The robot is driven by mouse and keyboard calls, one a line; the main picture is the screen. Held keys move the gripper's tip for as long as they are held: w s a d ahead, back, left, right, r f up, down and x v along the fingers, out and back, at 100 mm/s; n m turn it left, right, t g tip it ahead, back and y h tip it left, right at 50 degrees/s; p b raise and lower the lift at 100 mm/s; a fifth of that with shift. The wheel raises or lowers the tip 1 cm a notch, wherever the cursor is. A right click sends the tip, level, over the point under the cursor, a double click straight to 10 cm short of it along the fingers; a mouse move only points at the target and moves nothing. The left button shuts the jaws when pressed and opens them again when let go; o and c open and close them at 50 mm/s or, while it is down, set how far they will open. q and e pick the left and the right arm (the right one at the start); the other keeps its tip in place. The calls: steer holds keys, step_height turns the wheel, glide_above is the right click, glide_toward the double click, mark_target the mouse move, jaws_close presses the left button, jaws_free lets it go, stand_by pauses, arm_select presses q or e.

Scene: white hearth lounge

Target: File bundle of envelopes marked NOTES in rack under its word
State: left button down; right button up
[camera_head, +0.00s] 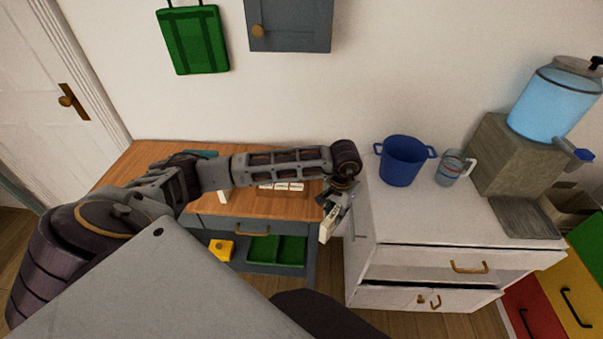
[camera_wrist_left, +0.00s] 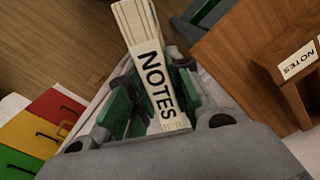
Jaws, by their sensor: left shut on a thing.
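The bundle of envelopes (camera_wrist_left: 152,75) is cream white with NOTES in black letters across it. My left gripper (camera_head: 335,207) is shut on it, with green-padded fingers at its sides in the left wrist view. In the head view the bundle (camera_head: 327,228) hangs tilted below the gripper, in front of the gap between desk and white cabinet. The rack (camera_head: 281,192) is wooden with several white labels and stands on the desk, partly behind my left arm. In the left wrist view a NOTES label (camera_wrist_left: 298,62) shows on the rack at the right edge. My right gripper is not in view.
The white cabinet (camera_head: 400,223) holds a blue pot (camera_head: 403,160), a glass mug (camera_head: 452,168) and a water dispenser (camera_head: 553,103).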

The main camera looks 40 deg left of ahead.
arm_select(q)
steer(key=shift+s, duration=0.3)
steer(key=shift+a+r+p, duration=0.15)
steer(key=shift+a+p, duration=0.05)
steer(key=shift+p, duration=0.1)
steer(key=shift+w+a+r, duration=0.2)
steer(key=shift+w+r, duration=0.15)
steer(key=shift+r, duration=0.2)
steer(key=w+a+r+m+p, duration=0.1)
steer(key=a+r+m, duration=0.3)
steer(key=m, duration=1.1)
steer(key=w+a+r+m, duration=0.4)
steer(key=a+m, duration=0.3)
steer(key=m, duration=0.9)
steer(key=shift+a+r+p, duration=0.3)
steer(key=shift+r+p, duration=0.1)
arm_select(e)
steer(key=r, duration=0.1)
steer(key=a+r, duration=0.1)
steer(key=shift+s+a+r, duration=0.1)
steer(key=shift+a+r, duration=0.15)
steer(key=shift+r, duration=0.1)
